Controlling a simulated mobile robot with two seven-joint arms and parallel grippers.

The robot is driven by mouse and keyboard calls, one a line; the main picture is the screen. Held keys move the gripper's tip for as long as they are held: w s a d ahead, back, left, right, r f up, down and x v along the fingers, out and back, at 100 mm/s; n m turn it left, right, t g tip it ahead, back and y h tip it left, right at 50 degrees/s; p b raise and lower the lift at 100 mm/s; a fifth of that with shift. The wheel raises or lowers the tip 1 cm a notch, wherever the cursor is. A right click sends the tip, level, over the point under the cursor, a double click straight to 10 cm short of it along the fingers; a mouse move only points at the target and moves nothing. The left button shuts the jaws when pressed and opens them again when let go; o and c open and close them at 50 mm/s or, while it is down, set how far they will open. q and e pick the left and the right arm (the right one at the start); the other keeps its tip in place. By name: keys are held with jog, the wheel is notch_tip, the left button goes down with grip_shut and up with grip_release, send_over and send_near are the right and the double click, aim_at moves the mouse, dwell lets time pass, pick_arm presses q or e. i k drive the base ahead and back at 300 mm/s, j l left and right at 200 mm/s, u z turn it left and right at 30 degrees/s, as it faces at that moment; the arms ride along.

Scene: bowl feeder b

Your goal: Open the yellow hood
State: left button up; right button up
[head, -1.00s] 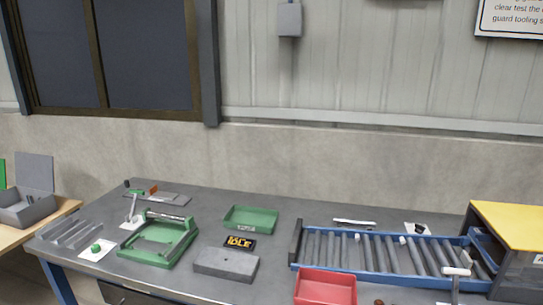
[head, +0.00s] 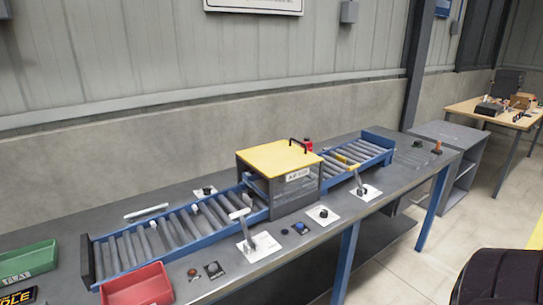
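The yellow hood (head: 276,157) is the flat yellow lid on a grey box that straddles the blue roller conveyor on the bench. It lies level and looks closed. A dark handle (head: 299,144) stands up at its right end. A white label (head: 298,174) is on the front of the box below it. Neither of my grippers is in the head view. A dark rounded shape at the lower right corner may be part of me; I cannot tell.
The blue roller conveyor (head: 115,231) runs through the box. Lever stands (head: 256,240) and (head: 362,186) rise in front of it. A red tray (head: 137,288) and green tray (head: 28,262) are at left. A red button (head: 308,145) is behind the hood.

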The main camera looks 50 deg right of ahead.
aim_at(274, 160)
jog(key=z, duration=1.55)
jog(key=i+l, duration=0.15)
jog(key=l, duration=0.2)
jog(key=i+l+u, duration=0.1)
jog(key=i+l, duration=0.25)
jog(key=l, duration=0.3)
jog(key=i+l, duration=0.15)
jog(key=l, duration=0.2)
jog(key=u, duration=0.05)
